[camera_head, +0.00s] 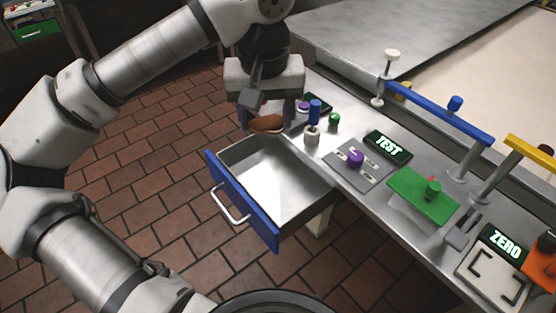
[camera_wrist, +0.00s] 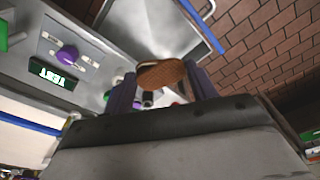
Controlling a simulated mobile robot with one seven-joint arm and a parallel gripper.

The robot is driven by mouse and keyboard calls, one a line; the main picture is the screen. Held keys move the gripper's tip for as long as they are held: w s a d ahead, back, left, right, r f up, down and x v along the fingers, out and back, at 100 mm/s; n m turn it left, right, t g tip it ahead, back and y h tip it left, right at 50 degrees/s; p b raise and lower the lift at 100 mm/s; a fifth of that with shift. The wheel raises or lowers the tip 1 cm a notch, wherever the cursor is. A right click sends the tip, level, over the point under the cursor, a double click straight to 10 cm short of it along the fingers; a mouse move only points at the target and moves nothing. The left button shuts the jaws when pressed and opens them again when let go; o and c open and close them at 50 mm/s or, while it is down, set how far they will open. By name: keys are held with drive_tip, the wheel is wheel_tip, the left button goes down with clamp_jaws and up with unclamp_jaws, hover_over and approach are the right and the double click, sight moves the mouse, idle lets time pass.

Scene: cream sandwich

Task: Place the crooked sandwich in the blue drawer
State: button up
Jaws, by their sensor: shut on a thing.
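My gripper (camera_head: 268,120) is shut on the sandwich (camera_head: 266,124), whose brown bread shows between the fingers. In the wrist view the sandwich (camera_wrist: 161,74) sits tilted between the two purple-grey fingers. The blue drawer (camera_head: 243,203) is pulled out and open, with a blue front, a silver handle and an empty metal inside. My gripper holds the sandwich above the drawer's back left side in the head view. In the wrist view the drawer (camera_wrist: 200,25) shows beyond the sandwich. The sandwich's underside and filling are mostly hidden.
A counter (camera_head: 345,140) runs behind the drawer. It carries a purple knob (camera_head: 355,158), a TEST display (camera_head: 388,146), a green block (camera_head: 422,194), a blue bar (camera_head: 440,112) and a ZERO display (camera_head: 504,243). Small blue, white and green pegs stand near the drawer's back edge. Brick floor lies left.

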drive_tip(key=shift+w+r, duration=0.15)
drive_tip(key=shift+w, duration=0.3)
drive_tip(key=p, duration=0.2)
approach(269, 189)
drive_tip(key=f, duration=0.5)
drive_tip(key=shift+w+f, duration=0.2)
drive_tip(key=shift+w, duration=0.15)
drive_tip(key=shift+f, duration=0.45)
drive_tip(key=shift+f+b, duration=0.15)
drive_tip(key=shift+b, duration=0.15)
drive_tip(key=o, duration=0.9)
drive_tip(key=r, duration=0.4)
drive_tip(key=s+r, duration=0.1)
drive_tip(key=r, duration=0.7)
drive_tip(key=shift+s+r, duration=0.15)
drive_tip(key=shift+s, duration=0.05)
